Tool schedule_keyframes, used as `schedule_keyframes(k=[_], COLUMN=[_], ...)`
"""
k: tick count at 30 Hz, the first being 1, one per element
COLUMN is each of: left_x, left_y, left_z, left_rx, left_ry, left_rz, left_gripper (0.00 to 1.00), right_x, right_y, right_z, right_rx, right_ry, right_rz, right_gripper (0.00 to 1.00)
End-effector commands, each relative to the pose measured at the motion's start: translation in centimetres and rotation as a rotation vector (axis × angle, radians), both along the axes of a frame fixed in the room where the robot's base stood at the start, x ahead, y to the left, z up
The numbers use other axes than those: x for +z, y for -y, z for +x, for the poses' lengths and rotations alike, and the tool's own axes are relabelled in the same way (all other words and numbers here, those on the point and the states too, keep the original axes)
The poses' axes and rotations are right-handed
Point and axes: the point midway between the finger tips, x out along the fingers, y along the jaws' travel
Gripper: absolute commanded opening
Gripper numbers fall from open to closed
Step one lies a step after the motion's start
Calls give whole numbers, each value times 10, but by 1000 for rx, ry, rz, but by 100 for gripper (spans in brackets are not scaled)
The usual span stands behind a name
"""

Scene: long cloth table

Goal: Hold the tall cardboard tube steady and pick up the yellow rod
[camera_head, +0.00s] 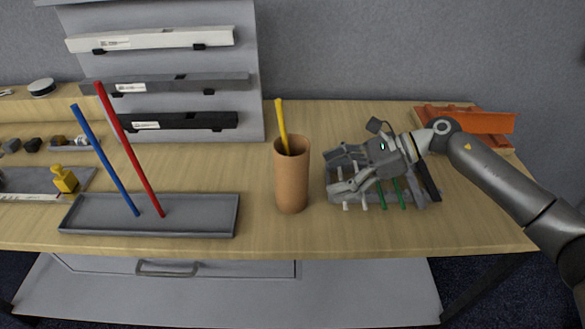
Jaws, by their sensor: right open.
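The tall cardboard tube (291,181) stands upright on the table, right of the middle of the head view. The yellow rod (281,122) stands in the tube, tilted to the left, with its upper part above the rim; its lower end is hidden inside. My right gripper (337,172) is open and to the right of the tube, apart from it. Its fingers point left toward the tube, above a grey rack. My left gripper is not in view.
A grey tray (190,222) at left holds a leaning blue rod (103,158) and red rod (128,150). Below my right gripper is a grey rack (417,201) with green and white sticks. An orange bin (485,122) stands at back right. Wood in front of the tube is clear.

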Motion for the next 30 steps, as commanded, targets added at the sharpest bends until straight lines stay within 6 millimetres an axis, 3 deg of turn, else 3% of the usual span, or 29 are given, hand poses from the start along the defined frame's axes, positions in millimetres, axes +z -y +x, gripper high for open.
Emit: schedule_keyframes(k=[6, 10, 13, 15, 21, 30], left_x=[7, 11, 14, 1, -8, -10], left_y=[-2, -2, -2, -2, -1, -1], left_z=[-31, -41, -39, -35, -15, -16], left_rx=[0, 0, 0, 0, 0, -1], left_ry=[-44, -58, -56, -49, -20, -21], left_rz=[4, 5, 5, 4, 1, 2], left_gripper=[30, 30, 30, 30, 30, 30], right_x=[-10, -19, -26, -37, -45, -46], right_y=[-22, -40, -53, -61, -78, -86], right_z=[-1, -1, -1, -1, 0, 0], right_rx=[2, 2, 2, 2, 0, 0], right_ry=[-2, -3, -3, 0, 0, -1], right_rz=[1, 3, 2, 2, 2, 2], right_gripper=[79, 79, 79, 79, 79, 79])
